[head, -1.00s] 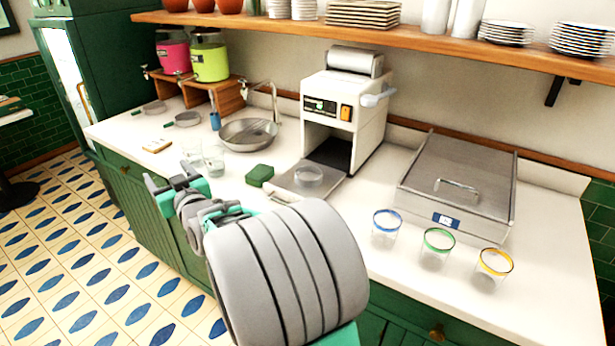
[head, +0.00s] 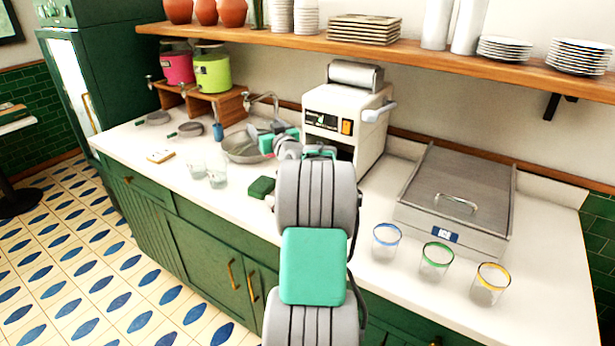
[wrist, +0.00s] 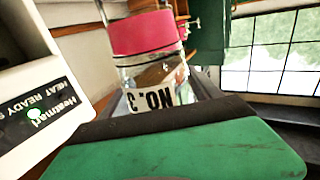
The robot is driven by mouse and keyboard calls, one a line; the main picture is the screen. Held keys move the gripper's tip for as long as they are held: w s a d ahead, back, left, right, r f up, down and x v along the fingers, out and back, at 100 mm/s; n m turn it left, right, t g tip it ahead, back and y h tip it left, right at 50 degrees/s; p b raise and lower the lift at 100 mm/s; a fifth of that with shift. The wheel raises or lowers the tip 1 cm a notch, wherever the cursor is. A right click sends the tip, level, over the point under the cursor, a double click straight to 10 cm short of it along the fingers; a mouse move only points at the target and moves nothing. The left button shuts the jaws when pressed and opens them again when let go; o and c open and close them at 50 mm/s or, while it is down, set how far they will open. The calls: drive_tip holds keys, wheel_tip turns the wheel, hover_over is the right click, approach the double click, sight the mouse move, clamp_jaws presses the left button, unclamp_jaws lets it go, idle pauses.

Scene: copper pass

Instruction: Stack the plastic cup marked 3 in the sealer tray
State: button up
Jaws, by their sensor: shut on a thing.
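My gripper (head: 281,138) is over the counter by the sink, left of the sealer's front. It is shut on a clear plastic cup (wrist: 135,78), whose label reads NO. 3, upside down in the wrist view. In the head view the cup is hard to make out. The white sealer (head: 345,120) stands at the back; its panel also shows at left in the wrist view (wrist: 35,115). My arm hides the sealer tray.
Cups with blue (head: 387,241), green (head: 436,261) and yellow (head: 490,283) rims stand at the front right, before a steel lidded box (head: 460,190). Clear glasses (head: 216,176) and a green sponge (head: 261,187) are left of my arm. A metal basin (head: 240,152) lies behind. A shelf (head: 400,48) runs above.

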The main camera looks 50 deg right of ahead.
drive_tip(key=s+d+f+p, duration=0.1)
drive_tip(key=s+d+f, duration=0.1)
drive_tip(key=s+f, duration=0.1)
drive_tip(key=s+d+f+p, duration=0.2)
drive_tip(key=s+f, duration=0.2)
drive_tip(key=s+d+f+p, duration=0.2)
drive_tip(key=s+f, duration=0.1)
drive_tip(key=f, duration=0.1)
drive_tip(key=shift+s+d+f, duration=0.15)
drive_tip(key=shift+s+f, duration=0.05)
drive_tip(key=shift+s, duration=0.15)
drive_tip(key=shift+f, duration=0.35)
drive_tip(key=shift+f, duration=0.1)
drive_tip(key=shift+f+b, duration=0.25)
drive_tip(key=shift+b, duration=0.25)
drive_tip(key=shift+f, duration=0.1)
